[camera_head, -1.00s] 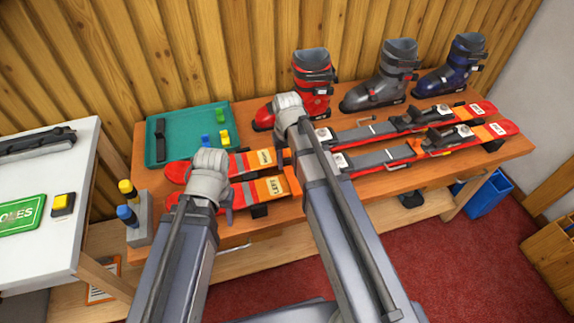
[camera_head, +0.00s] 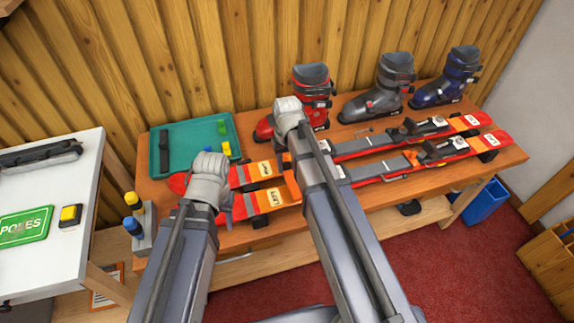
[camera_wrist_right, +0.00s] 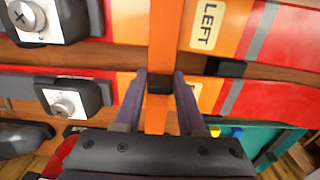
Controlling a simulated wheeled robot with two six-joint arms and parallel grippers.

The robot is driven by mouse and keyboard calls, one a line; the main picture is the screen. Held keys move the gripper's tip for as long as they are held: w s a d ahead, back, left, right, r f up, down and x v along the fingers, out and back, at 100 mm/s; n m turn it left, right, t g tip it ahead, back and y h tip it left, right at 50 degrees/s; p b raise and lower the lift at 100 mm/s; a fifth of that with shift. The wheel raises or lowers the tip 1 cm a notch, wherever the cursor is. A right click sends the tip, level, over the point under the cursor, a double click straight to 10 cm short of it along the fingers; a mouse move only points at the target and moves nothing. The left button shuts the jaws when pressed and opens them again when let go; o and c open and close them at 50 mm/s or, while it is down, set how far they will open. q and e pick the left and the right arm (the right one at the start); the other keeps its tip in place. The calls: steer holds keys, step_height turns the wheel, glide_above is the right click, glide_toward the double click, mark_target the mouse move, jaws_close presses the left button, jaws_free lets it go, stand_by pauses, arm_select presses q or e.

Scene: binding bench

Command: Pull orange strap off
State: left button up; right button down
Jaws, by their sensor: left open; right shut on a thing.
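The orange strap (camera_wrist_right: 163,40) runs across both red skis in the right wrist view. A small black piece on the strap sits between the fingertips of my right gripper (camera_wrist_right: 160,84), which is shut on it. In the head view a bit of the strap (camera_head: 291,184) shows beside my right arm, which hides the right fingers. The near ski (camera_head: 245,208) carries a "LEFT" label; the far ski (camera_head: 243,175) lies parallel behind it. My left gripper (camera_head: 227,207) is open over the left part of the skis, apart from the strap; its fingertips are partly hidden.
Red (camera_head: 312,88), grey (camera_head: 382,95) and blue (camera_head: 450,82) boots stand behind the skis on the wooden bench (camera_head: 400,200). A green tray (camera_head: 185,140) lies at the bench's left back.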

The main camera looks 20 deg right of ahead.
mark_target(287, 162)
step_height(287, 162, up, 6)
steer(key=p, duration=0.5)
steer(key=shift+r, duration=0.1)
steer(key=shift+r+p, duration=2.95)
steer(key=shift+p, duration=0.05)
